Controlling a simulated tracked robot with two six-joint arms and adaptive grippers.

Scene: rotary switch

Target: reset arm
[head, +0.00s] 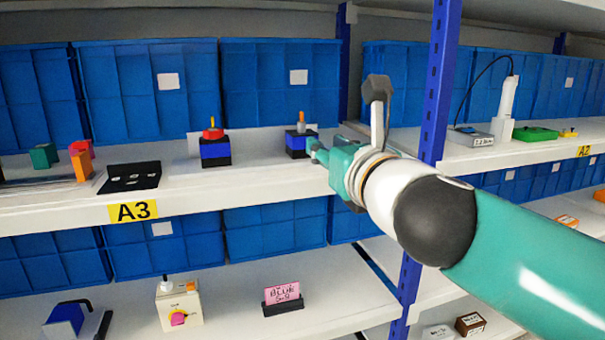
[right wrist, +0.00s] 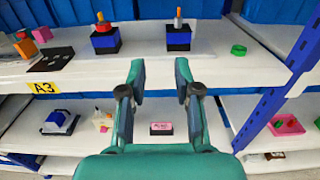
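My right gripper (head: 320,152) reaches in from the right, in front of the A3 shelf. In the right wrist view the right gripper (right wrist: 159,78) is open, with nothing between its spread fingers. A blue and black rotary switch with a grey and orange knob (head: 298,143) stands on the shelf just beyond the fingertips; it also shows in the right wrist view (right wrist: 178,40), apart from the fingers. A similar switch with a red knob (head: 215,152) stands to its left. My left gripper is not in view.
The shelf (head: 262,160) also holds a black plate (head: 132,177) and coloured blocks (head: 80,162) at left. Blue bins (head: 150,85) line the back. A blue upright post (head: 438,85) stands beside my right arm. A white box with a pink knob (head: 178,305) sits on the shelf below.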

